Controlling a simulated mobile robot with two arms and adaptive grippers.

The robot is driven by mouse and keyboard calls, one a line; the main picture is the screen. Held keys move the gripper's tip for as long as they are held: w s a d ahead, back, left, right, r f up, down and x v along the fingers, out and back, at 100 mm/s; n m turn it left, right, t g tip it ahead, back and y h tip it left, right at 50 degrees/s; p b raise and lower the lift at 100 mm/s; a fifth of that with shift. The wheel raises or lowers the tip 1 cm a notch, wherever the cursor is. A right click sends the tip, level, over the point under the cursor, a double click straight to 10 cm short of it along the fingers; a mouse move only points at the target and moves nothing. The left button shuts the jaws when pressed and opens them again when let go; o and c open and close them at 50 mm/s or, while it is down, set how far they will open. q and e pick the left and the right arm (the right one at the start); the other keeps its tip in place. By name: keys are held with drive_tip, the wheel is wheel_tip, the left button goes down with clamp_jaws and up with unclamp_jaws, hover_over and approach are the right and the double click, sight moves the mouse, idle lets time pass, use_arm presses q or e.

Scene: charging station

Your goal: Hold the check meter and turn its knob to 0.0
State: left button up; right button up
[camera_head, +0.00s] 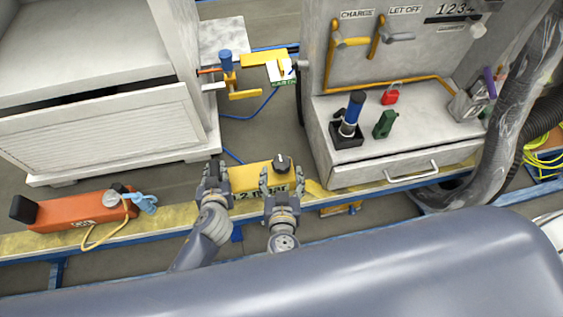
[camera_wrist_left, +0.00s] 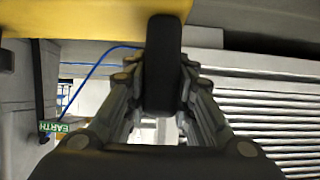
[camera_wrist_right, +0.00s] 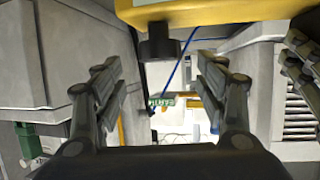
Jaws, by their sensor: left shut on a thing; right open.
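The check meter is a yellow box (camera_head: 247,176) with dark markings, near the middle of the head view. My left gripper (camera_head: 213,171) is shut on a black handle-like part (camera_wrist_left: 163,65) at the meter's left end. A round dark knob (camera_head: 281,160) sits near the meter's right end. My right gripper (camera_head: 282,184) is open and empty just in front of the knob. In the right wrist view the knob (camera_wrist_right: 158,42) hangs under the yellow body (camera_wrist_right: 205,10), ahead of and between the spread fingers, apart from them. The knob's setting is too small to read.
A yellow-topped rail (camera_head: 165,212) runs below the meter. An orange device (camera_head: 85,210) lies at left beside a white cabinet (camera_head: 110,125). At right stands a grey station (camera_head: 415,135) with a blue-handled tool (camera_head: 352,110), red padlock (camera_head: 390,96) and green item (camera_head: 384,124).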

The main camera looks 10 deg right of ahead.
sight(282, 165)
drive_tip(key=x, duration=0.6)
drive_tip(key=shift+w+f, duration=0.2)
drive_tip(key=c, duration=1.1)
